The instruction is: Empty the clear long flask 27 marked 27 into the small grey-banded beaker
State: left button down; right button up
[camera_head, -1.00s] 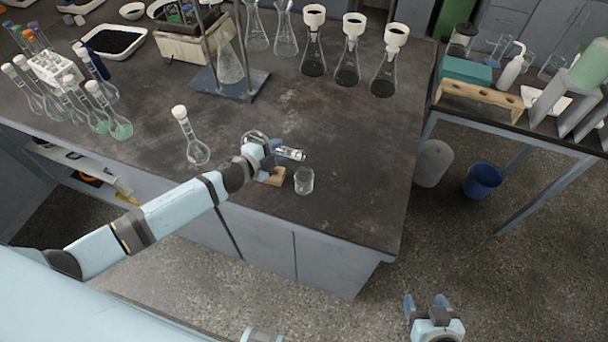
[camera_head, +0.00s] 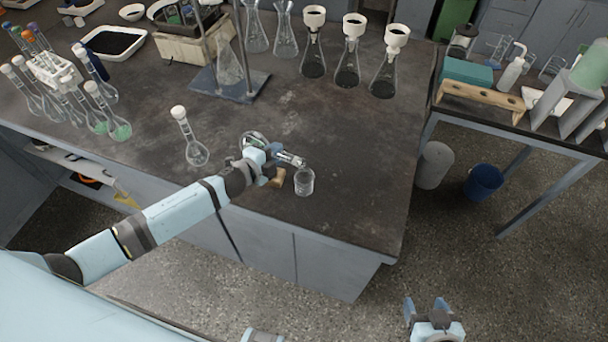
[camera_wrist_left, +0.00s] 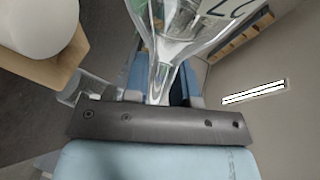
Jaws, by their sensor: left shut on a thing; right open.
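My left gripper (camera_head: 272,152) is shut on the clear long flask (camera_head: 292,159) above the front of the dark bench. The flask lies tilted, its bulb to the left behind the gripper and its mouth lower at the right. In the left wrist view the clear flask (camera_wrist_left: 178,40) shows close up, with part of a dark marking on its bulb. The small beaker (camera_head: 304,181) stands upright on the bench, just below and right of the flask's mouth. Its band is too small to make out. My right gripper (camera_head: 426,306) is open and empty, out over the floor.
A wooden block (camera_head: 277,178) sits left of the beaker. A white-stoppered flask (camera_head: 196,152) stands farther left. Conical flasks with white funnels (camera_head: 347,60) and a metal stand (camera_head: 230,82) are at the back. The bench right of the beaker is clear.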

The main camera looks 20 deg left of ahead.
pick_arm(q)
jog(key=shift+f+m, duration=0.2)
jog(key=shift+m, duration=0.1)
jog(key=shift+m+y, duration=0.4)
jog(key=shift+m, duration=0.2)
dwell(0.6)
jog(key=shift+s+d+r+m+y+p, duration=0.1)
jog(key=shift+d+r+m+y+p, duration=0.05)
jog(key=shift+r+m+p, duration=0.3)
jog(key=shift+d+r+m+y+p, duration=0.1)
jog(key=shift+r+m+y+p, duration=0.05)
jog(key=shift+r+m+p, duration=0.2)
dwell(2.5)
